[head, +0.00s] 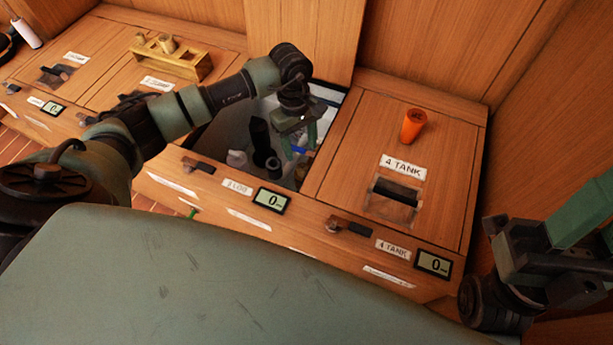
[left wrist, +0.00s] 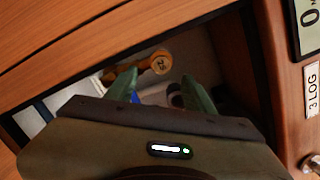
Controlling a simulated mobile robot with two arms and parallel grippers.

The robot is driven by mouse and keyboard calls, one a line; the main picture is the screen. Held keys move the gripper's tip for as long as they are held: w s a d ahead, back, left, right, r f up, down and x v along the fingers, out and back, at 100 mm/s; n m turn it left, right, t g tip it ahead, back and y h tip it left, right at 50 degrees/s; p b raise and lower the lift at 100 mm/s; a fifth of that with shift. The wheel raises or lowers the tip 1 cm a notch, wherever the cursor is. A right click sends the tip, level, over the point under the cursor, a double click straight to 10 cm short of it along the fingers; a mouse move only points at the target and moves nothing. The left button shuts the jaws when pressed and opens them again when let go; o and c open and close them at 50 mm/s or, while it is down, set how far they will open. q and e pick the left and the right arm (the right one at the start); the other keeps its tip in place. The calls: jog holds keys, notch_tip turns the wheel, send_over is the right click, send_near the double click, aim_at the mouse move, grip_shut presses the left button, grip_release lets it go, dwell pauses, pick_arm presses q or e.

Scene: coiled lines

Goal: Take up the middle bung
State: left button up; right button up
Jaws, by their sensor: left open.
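My left gripper (head: 300,145) is open and reaches down into the open compartment marked 3 LOG (head: 213,133). In the left wrist view its two green fingers (left wrist: 158,76) stand apart. A tan, knobbed piece (left wrist: 160,63) with a number on its round end shows beyond the fingertips; I cannot tell whether it is the middle bung. An orange tapered bung (head: 413,126) stands upright on the 4 TANK lid, clear of both arms. Two small brass pieces (head: 167,44) sit at a rack. My right arm is at the lower right; its jaws cannot be made out.
Inside the compartment are dark upright shapes (head: 261,145) and a blue item (left wrist: 135,97). A brass rack (head: 185,66) stands on the left lid. The 4 TANK lid (head: 350,140) is shut. Displays (head: 271,200) and latches line the front edge.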

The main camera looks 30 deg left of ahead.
aim_at(302, 167)
pick_arm(q)
jog(key=f+b, duration=0.1)
jog(key=f, duration=0.1)
jog(key=f+b, duration=0.1)
jog(key=f, duration=0.2)
jog(key=f+b, duration=0.1)
jog(key=f, duration=0.1)
jog(key=shift+s+d+f, duration=0.25)
jog(key=shift+s+f, duration=0.1)
grip_shut()
